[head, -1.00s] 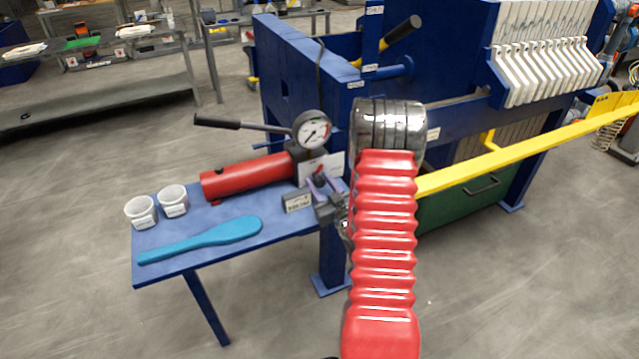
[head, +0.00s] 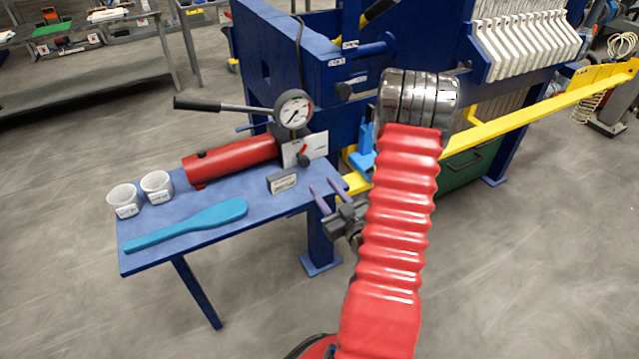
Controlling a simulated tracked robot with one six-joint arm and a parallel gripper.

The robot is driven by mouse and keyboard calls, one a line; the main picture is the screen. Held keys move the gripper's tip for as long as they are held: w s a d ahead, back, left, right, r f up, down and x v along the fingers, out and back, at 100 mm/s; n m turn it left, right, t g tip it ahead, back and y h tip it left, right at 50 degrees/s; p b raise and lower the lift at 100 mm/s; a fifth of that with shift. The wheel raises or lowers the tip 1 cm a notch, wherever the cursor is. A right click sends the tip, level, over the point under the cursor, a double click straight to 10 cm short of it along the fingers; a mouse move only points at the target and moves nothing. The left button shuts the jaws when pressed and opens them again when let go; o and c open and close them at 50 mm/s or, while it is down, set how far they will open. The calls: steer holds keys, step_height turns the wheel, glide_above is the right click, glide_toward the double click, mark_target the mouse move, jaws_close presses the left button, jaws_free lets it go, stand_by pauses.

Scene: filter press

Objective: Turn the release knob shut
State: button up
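The release knob (head: 303,159), small and dark with a red part, sits below the round pressure gauge at the right end of the red pump cylinder (head: 232,158). A white card (head: 317,145) is behind it. The lettering on the card is too small to read, and I cannot tell whether the knob is turned shut. My gripper (head: 322,187) has two purple fingers spread apart with nothing between them. It is off the right edge of the blue bench, below and right of the knob and apart from it.
The blue bench (head: 215,225) also holds a small grey label block (head: 282,181), a blue paddle (head: 187,227) and two white cups (head: 157,186). The pump's black lever (head: 205,104) reaches left. A yellow bar (head: 540,110) runs along the blue press at right.

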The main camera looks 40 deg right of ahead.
steer(key=shift+s, duration=0.1)
stand_by(0.3)
steer(key=w+a+r+g, duration=0.1)
steer(key=w, duration=0.1)
steer(key=w+a+r+n+g, duration=0.1)
steer(key=w+r, duration=0.1)
steer(key=w+a+r+n+g+y, duration=0.1)
steer(key=w+a+r, duration=0.1)
steer(key=w, duration=0.1)
steer(key=shift+a+g, duration=0.1)
steer(key=shift+g, duration=0.3)
steer(key=a+r+g, duration=0.3)
steer(key=a+r, duration=0.4)
steer(key=a, duration=0.1)
steer(key=s+a+r+g+y, duration=0.2)
steer(key=s+a+r, duration=0.2)
steer(key=s+a, duration=0.6)
steer(key=s+a+r+g+y, duration=0.2)
steer(key=s+a+r+g, duration=0.1)
steer(key=s+a, duration=0.7)
steer(key=shift+a+r, duration=0.65)
steer(key=shift+a, duration=0.4)
steer(key=shift+c, duration=0.6)
